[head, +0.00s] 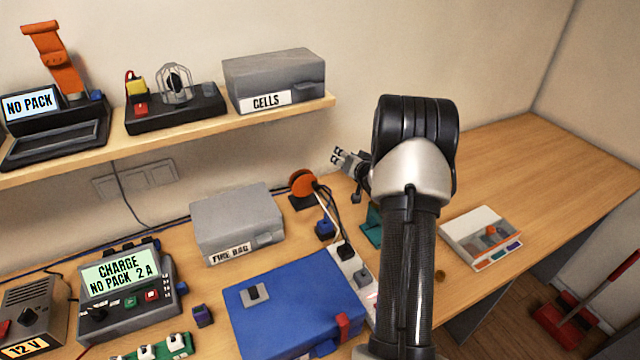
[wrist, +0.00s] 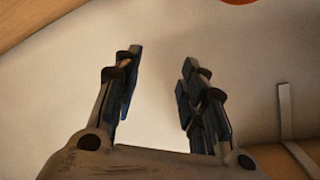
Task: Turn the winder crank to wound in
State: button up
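An orange round reel (head: 303,182), which looks like the winder, stands on a dark base on the bench, right of the grey fire bag box. I cannot make out its crank or the crank's position. My gripper (head: 338,156) is above and to the right of the reel in the head view, apart from it. In the wrist view my gripper (wrist: 162,62) has its two fingers spread with nothing between them. An orange-red edge (wrist: 240,1) shows at the top of the wrist view, perhaps the reel.
Cables and a white power strip (head: 350,275) lie just below the reel. A blue case (head: 295,305) and the grey fire bag box (head: 235,215) stand nearby. The shelf (head: 200,130) overhangs at upper left. The bench at far right (head: 540,150) is bare.

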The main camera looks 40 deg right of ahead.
jog(key=s+d+r+n+g+h, duration=0.1)
jog(key=s+r+g, duration=0.1)
jog(key=s+g, duration=0.6)
jog(key=s+a+r+n+t+y+p, duration=0.1)
jog(key=s+a+n+y, duration=0.15)
jog(key=a, duration=0.35)
jog(key=s+a+n+y+p, duration=0.1)
jog(key=s+a+n+y, duration=0.15)
jog(key=a, duration=0.45)
jog(key=t+y, duration=0.1)
jog(key=t, duration=0.3)
send_near(318, 187)
jog(key=x, duration=0.8)
jog(key=shift+w, duration=0.15)
jog(key=shift+c, duration=0.3)
jog(key=shift+n, duration=0.3)
grip_shut()
